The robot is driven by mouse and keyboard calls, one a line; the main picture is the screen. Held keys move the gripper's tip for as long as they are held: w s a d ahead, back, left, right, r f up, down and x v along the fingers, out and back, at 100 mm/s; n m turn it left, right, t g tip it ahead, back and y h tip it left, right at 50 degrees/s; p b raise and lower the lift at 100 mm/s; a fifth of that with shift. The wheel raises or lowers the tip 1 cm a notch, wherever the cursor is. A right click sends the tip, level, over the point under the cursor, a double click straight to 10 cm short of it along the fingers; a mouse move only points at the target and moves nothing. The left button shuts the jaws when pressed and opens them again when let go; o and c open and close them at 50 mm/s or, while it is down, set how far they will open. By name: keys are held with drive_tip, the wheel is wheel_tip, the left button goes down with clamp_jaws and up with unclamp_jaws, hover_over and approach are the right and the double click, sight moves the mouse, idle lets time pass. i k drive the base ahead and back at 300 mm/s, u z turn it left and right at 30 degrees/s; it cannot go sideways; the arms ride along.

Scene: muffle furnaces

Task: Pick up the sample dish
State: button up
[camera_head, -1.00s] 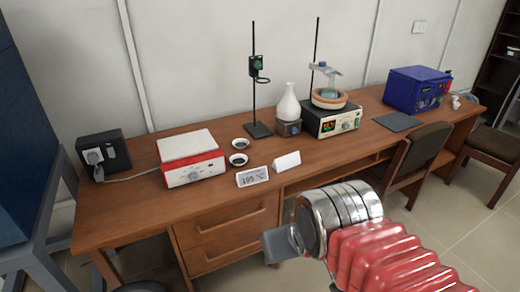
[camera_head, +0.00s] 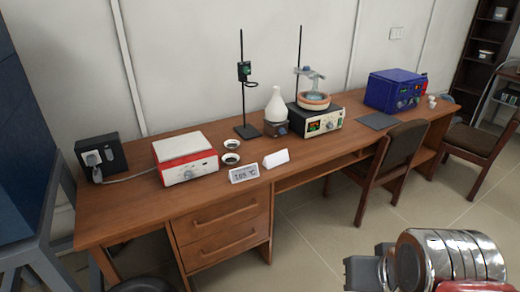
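Two small round dishes sit on the wooden desk, between the red-and-white hotplate and the white folded card. The rear dish (camera_head: 231,144) and the front dish (camera_head: 230,159) both look white-rimmed with dark contents; I cannot tell which is the sample dish. My gripper (camera_head: 352,272) shows only partly at the bottom right, beyond the desk's front edge and well away from the dishes. Its fingertips are not clear, so I cannot tell whether it is open or shut.
Near the dishes are the hotplate (camera_head: 186,158), a temperature display (camera_head: 244,174) and the white card (camera_head: 276,158). Behind stand a metal stand (camera_head: 243,90), a white flask (camera_head: 276,105) and a stirrer (camera_head: 318,121). A chair (camera_head: 393,165) stands at the desk's right front.

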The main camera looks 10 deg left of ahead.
sight(231, 145)
drive_tip(key=z, duration=0.45)
drive_tip(key=k, duration=0.6)
drive_tip(key=z, duration=0.2)
drive_tip(key=i, duration=0.75)
drive_tip(key=u, duration=0.5)
drive_tip(key=i, duration=0.9)
drive_tip(key=u, duration=0.75)
drive_tip(key=i, duration=0.65)
drive_tip(key=u, duration=1)
drive_tip(key=i, duration=0.75)
drive_tip(key=u, duration=0.55)
